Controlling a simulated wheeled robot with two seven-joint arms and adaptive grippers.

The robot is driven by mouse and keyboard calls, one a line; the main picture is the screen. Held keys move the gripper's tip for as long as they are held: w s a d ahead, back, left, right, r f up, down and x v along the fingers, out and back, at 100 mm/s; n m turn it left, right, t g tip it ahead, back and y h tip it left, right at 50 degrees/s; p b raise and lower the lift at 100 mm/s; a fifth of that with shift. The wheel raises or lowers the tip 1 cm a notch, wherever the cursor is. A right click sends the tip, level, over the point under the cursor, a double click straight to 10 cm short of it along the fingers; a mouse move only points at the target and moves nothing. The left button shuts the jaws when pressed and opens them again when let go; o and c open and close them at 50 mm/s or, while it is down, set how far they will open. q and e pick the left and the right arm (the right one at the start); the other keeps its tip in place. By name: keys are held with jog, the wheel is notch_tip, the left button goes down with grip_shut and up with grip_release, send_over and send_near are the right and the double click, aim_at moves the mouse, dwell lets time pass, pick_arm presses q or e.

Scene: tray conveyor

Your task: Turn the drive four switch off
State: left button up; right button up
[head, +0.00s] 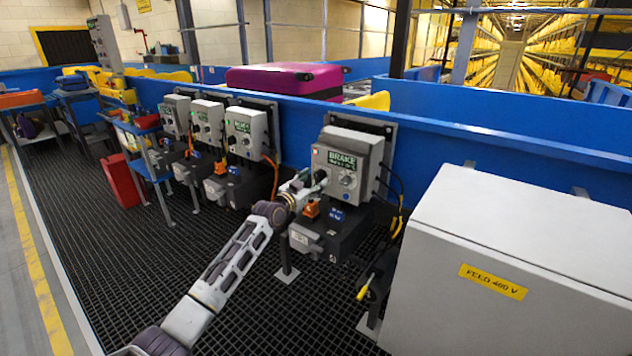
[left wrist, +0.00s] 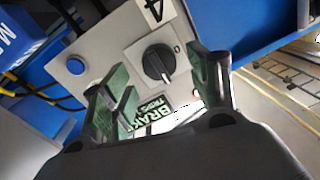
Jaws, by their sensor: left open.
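The drive four control box (head: 348,150) is a grey box with a green BRAKE label, third-party cables at its side and a lit red lamp. In the left wrist view its face (left wrist: 112,40) carries a "4" plate, a blue button (left wrist: 75,66) and a black rotary switch (left wrist: 158,64). My left gripper (head: 318,180) is at the front of this box. In the left wrist view its open fingers (left wrist: 158,80) stand either side of the switch, with nothing held. I cannot tell whether they touch it. In the head view the gripper hides the switch. My right gripper is not in view.
Several similar grey boxes (head: 207,122) stand to the left along the blue conveyor wall (head: 470,130). A large grey feed cabinet (head: 510,250) stands close at the right. A purple case (head: 285,80) lies behind the wall. Black grating (head: 120,250) covers the floor.

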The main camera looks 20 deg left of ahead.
aim_at(319, 177)
pick_arm(q)
jog(key=shift+x, duration=0.85)
jog(key=shift+w+d, duration=0.1)
jog(key=shift+w, duration=0.2)
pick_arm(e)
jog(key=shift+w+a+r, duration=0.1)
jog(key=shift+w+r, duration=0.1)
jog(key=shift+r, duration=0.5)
pick_arm(q)
jog(key=c, duration=1)
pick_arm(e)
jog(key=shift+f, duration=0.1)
